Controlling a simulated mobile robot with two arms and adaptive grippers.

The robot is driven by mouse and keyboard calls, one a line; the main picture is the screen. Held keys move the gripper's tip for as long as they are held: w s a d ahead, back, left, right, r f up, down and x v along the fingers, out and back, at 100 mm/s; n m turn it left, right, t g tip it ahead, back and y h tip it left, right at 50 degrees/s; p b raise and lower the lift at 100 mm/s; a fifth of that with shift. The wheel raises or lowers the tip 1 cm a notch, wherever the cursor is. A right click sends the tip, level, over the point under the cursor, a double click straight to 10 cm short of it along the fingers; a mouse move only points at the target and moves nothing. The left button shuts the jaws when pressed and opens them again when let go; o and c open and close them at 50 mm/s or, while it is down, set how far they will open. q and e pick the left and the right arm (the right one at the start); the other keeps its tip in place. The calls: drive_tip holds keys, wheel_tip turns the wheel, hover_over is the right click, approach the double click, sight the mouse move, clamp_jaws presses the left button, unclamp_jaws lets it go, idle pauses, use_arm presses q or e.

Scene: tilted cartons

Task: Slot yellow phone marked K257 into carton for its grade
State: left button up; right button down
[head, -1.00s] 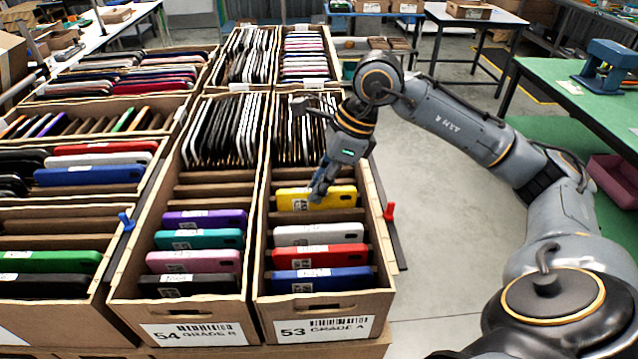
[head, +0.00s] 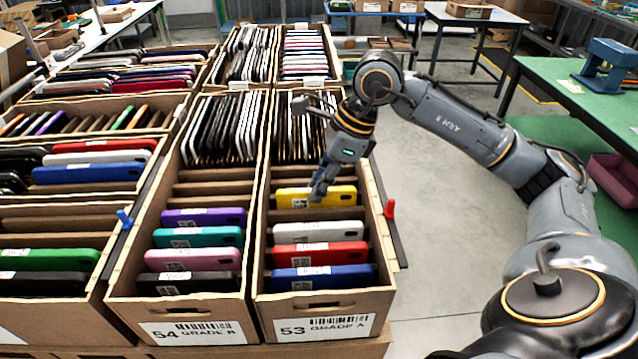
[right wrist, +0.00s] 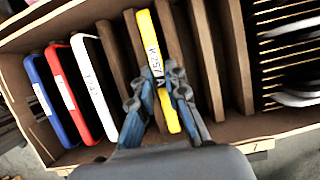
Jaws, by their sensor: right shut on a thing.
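The yellow phone (head: 338,195) stands between cardboard dividers in the right front carton (head: 354,305), marked 53 GRADE A. Its label reads K257 A in the right wrist view (right wrist: 148,38). My right gripper (head: 319,193) is shut on the phone from above, with one finger on each face in the right wrist view (right wrist: 154,92). The phone's lower edge is hidden in the slot, so I cannot tell if it touches the bottom. The carton marked 54 (head: 207,326) stands beside it on the left; its grade letter is hard to read. My left gripper is not in view.
White (head: 318,231), red (head: 320,253) and blue (head: 323,277) phones fill slots in front of the yellow one. Empty slots and dark phones lie behind it. A red knob (head: 389,209) sticks up by the carton's right side.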

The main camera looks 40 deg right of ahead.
drive_tip(key=c, duration=1.3)
unclamp_jaws()
drive_tip(key=v, duration=1.2)
drive_tip(key=shift+s, duration=0.1)
drive_tip(key=shift+r, duration=0.1)
wheel_tip(320, 180, up, 7)
drive_tip(key=p, duration=0.6)
